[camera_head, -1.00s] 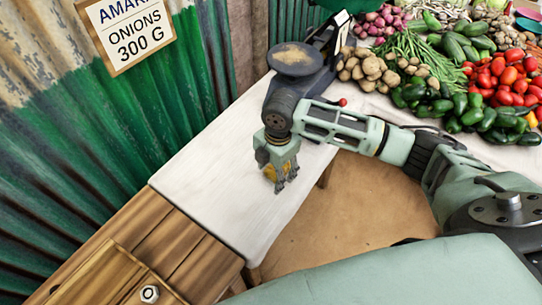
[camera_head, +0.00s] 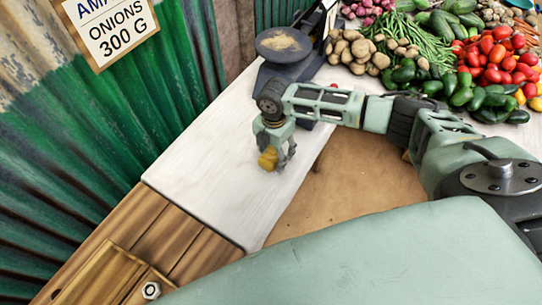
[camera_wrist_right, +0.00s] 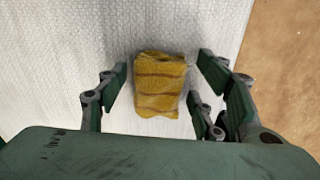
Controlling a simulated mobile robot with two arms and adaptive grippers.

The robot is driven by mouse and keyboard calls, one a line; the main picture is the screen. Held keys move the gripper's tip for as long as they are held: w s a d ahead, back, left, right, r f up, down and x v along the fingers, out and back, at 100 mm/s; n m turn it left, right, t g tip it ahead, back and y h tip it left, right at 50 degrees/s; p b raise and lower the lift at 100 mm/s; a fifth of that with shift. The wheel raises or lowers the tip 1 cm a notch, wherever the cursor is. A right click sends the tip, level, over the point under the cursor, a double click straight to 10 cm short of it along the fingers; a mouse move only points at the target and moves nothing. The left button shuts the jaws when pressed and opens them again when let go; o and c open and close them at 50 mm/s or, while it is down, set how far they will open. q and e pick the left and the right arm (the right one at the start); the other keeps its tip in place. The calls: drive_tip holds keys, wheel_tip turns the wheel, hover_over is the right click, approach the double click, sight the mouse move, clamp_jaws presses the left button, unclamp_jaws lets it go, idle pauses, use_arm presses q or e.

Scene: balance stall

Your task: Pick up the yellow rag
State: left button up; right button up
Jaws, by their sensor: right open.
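The yellow rag (camera_head: 267,159) lies on the white cloth-covered table (camera_head: 205,165), partly hidden by my right gripper (camera_head: 274,162) in the head view. In the right wrist view the rag (camera_wrist_right: 160,84) is a folded, striped yellow-brown bundle. It lies between the two spread fingers of my right gripper (camera_wrist_right: 162,92), with a gap on each side. The right gripper is open and points down over the rag. My left gripper is not in view.
A dark scale (camera_head: 285,45) stands on the table behind my right gripper. Potatoes (camera_head: 355,55), tomatoes (camera_head: 495,60) and green vegetables (camera_head: 432,88) lie at the back right. A corrugated wall with a sign (camera_head: 108,28) borders the left. The front of the white table is clear.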

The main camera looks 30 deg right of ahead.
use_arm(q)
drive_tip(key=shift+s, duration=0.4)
use_arm(e)
drive_tip(key=c, duration=1.2)
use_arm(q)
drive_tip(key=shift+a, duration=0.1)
use_arm(e)
drive_tip(key=shift+o, duration=0.2)
drive_tip(key=shift+r, duration=0.45)
drive_tip(key=r, duration=0.1)
drive_tip(key=d+r, duration=0.1)
drive_tip(key=r, duration=0.1)
drive_tip(key=shift+s+r+b, duration=0.2)
drive_tip(key=shift+r+b, duration=0.1)
drive_tip(key=shift+b, duration=0.1)
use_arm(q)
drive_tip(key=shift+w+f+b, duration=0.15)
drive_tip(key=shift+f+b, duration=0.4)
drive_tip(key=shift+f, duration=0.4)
use_arm(e)
drive_tip(key=s+d+r, duration=0.6)
drive_tip(key=d, duration=0.2)
drive_tip(key=shift+d+r, duration=0.3)
drive_tip(key=shift+d, duration=0.05)
drive_tip(key=o, duration=0.5)
drive_tip(key=c, duration=0.5)
